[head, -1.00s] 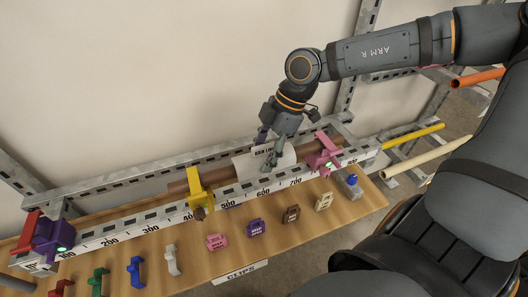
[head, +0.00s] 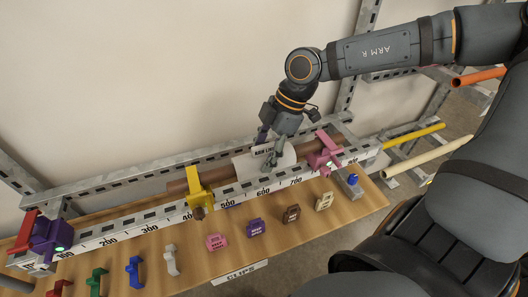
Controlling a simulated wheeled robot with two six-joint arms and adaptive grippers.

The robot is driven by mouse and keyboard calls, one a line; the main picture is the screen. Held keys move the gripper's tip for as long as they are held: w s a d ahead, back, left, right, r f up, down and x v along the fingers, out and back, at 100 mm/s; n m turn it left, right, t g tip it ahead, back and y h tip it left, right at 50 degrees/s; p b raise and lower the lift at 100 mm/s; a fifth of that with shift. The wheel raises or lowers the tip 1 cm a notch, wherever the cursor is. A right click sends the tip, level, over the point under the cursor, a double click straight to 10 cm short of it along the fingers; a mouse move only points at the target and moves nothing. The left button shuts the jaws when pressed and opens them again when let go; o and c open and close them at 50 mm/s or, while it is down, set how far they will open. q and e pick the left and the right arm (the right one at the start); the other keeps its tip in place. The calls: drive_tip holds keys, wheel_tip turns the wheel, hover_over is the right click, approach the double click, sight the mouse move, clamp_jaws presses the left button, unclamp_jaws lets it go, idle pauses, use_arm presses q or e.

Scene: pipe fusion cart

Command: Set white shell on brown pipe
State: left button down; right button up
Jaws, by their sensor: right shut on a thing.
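The white shell (head: 247,170) lies over the brown pipe (head: 221,181) along the ruled rail, between the yellow clamp and the pink clamp. My right gripper (head: 268,156) reaches down from above and is shut on the shell, with its fingers at the shell's right half. The gripper hides part of the shell and its printed label. The brown pipe shows on both sides of the shell. I cannot tell whether the shell is fully seated on the pipe. My left gripper is not in view.
A yellow clamp (head: 197,187) and a pink clamp (head: 324,155) stand on the rail (head: 160,218) either side of the shell. A purple block (head: 50,236) is at the rail's left end. Several coloured clips, such as a white one (head: 171,260), line the wooden shelf (head: 205,265) in front.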

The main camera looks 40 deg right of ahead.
drive_tip(key=o, duration=1.1)
